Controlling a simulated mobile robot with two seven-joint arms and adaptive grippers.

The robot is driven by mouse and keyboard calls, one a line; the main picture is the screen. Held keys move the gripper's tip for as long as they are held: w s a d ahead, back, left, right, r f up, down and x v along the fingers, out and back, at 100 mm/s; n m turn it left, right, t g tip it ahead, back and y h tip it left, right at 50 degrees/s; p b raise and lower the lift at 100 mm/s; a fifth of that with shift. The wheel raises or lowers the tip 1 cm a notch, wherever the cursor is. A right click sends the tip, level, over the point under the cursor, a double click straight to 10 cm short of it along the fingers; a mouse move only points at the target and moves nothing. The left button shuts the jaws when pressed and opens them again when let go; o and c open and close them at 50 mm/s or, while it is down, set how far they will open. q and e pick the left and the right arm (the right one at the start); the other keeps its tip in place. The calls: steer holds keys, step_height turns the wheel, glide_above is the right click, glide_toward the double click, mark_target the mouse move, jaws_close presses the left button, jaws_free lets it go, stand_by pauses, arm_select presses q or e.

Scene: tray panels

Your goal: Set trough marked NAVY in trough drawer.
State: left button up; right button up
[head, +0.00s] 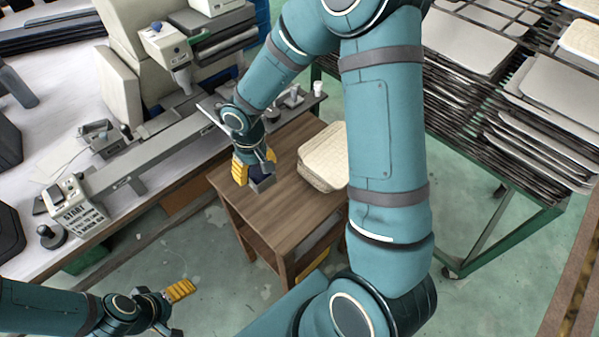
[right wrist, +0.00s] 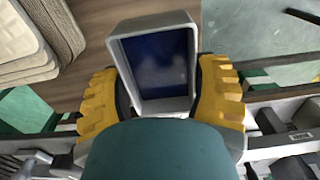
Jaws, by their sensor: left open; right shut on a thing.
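A small trough with a pale grey rim and navy-blue inside (right wrist: 158,62) is between the yellow fingers of my right gripper (right wrist: 162,92). No marking on it is readable. In the head view my right gripper (head: 254,170) is shut on this trough (head: 263,184), over the top of a small wooden table (head: 285,218). I cannot tell whether the trough touches the tabletop. My left gripper (head: 178,291) is open and empty, low at the left above the floor. I cannot make out a trough drawer.
A stack of cream trays (head: 323,157) stands on the wooden table, right of the held trough. A white bench with a long grey machine (head: 150,150) is at left. A rack of trays (head: 540,95) is at right. My arm hides part of the middle.

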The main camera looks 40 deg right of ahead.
steer(key=d+f, duration=0.1)
steer(key=d+b, duration=0.1)
steer(key=shift+w+d+f, duration=0.2)
steer(key=shift+d+f, duration=0.15)
steer(key=shift+d, duration=0.05)
steer(key=b, duration=0.1)
glide_above(268, 193)
step_height(268, 193, down, 5)
steer(key=shift+f, duration=0.1)
steer(key=shift+f+b, duration=0.5)
steer(key=shift+f, duration=1.45)
arm_select(q)
steer(key=f, duration=0.4)
steer(key=shift+d, duration=0.2)
